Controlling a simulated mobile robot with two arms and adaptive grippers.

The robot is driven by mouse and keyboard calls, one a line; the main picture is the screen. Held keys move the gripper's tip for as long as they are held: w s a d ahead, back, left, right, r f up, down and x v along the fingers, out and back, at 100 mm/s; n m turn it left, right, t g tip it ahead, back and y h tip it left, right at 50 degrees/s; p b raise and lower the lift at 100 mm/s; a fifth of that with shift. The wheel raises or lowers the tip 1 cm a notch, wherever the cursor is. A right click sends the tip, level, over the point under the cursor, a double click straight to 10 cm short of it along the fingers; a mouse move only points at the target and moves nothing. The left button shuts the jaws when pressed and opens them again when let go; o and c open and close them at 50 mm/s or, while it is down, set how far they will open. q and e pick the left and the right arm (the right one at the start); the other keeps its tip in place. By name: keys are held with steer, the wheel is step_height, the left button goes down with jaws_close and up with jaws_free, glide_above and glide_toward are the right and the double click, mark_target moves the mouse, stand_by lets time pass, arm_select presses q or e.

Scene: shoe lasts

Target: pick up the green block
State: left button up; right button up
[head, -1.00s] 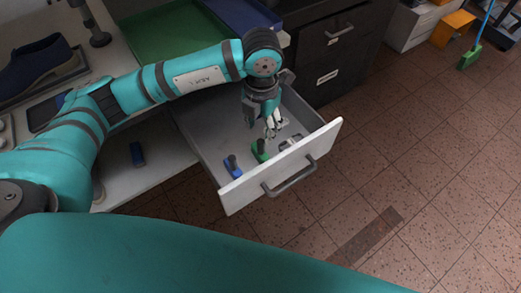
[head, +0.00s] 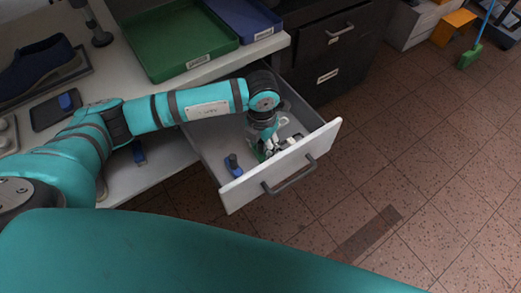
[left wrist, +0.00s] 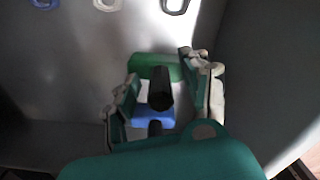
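The green block (left wrist: 150,66), with a dark round knob, lies in the open drawer (head: 210,148). In the head view only a sliver of the green block (head: 261,153) shows beneath my gripper. My left gripper (head: 267,150) is down inside the drawer, pointing downward over the block. In the left wrist view my left gripper (left wrist: 162,78) is open, with one finger on each side of the block's knob. I cannot tell whether either finger touches it. My right gripper is not in view.
A blue block (head: 233,165) with a dark knob lies close by in the drawer. Pale ring-shaped parts (head: 292,141) lie near the gripper. The drawer front (head: 285,165) rises close by. A green tray (head: 180,68) and a blue tray (head: 262,33) stand on the counter above.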

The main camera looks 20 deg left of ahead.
arm_select(q)
jaws_close()
steer(key=shift+r, duration=0.1)
